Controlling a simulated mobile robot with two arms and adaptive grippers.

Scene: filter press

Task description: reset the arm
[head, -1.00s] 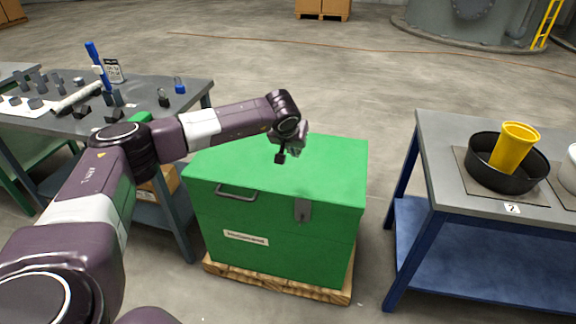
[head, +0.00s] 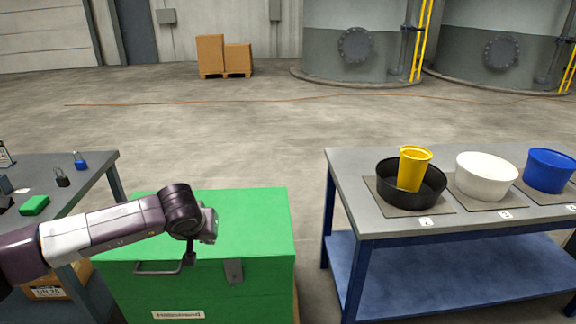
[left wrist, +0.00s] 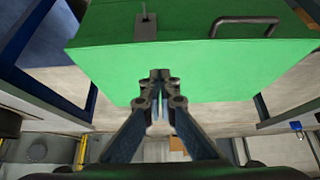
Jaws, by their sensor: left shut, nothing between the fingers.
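My left arm reaches in from the left in the head view. Its gripper (head: 188,258) hangs in front of or over the green chest (head: 250,220), near the chest's front handle. In the left wrist view the left gripper (left wrist: 158,76) has its fingers together and empty, with the green chest (left wrist: 200,75) beyond them. The chest's lid is closed. My right gripper shows in neither view.
A grey table (head: 100,165) at left holds a green block (head: 34,205), a black padlock (head: 62,180) and a blue padlock (head: 80,163). A blue-legged table (head: 345,190) at right holds a black pan (head: 430,190) with a yellow cup (head: 414,165), a white bowl (head: 487,175) and a blue bucket (head: 549,168). Open floor lies behind.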

